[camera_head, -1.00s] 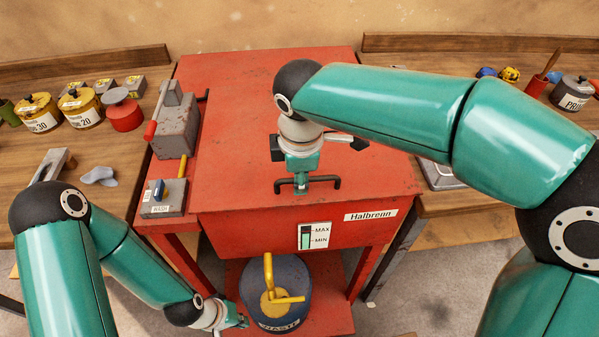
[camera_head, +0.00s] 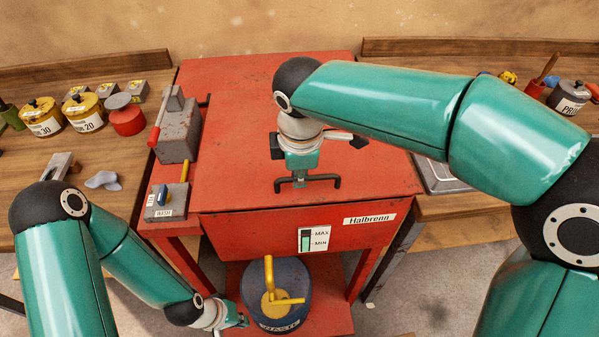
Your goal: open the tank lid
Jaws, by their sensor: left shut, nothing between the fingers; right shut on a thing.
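The red tank (camera_head: 330,236) stands in the middle, with a "Halbrenn" label and a MAX/MIN level gauge (camera_head: 313,240) on its front. Its flat red lid (camera_head: 235,120) lies on top and looks closed. A dark bar handle (camera_head: 330,181) sits at the lid's front edge. My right gripper (camera_head: 300,178) reaches down over the lid and is shut on the handle; its wrist hides part of the lid behind.
A grey box with a red lever (camera_head: 177,130) and a small switch box (camera_head: 168,200) stand left of the lid. Wooden benches flank the tank, with yellow pots (camera_head: 83,110) and a red can (camera_head: 127,119) on the left. A grey tray (camera_head: 438,175) lies at right.

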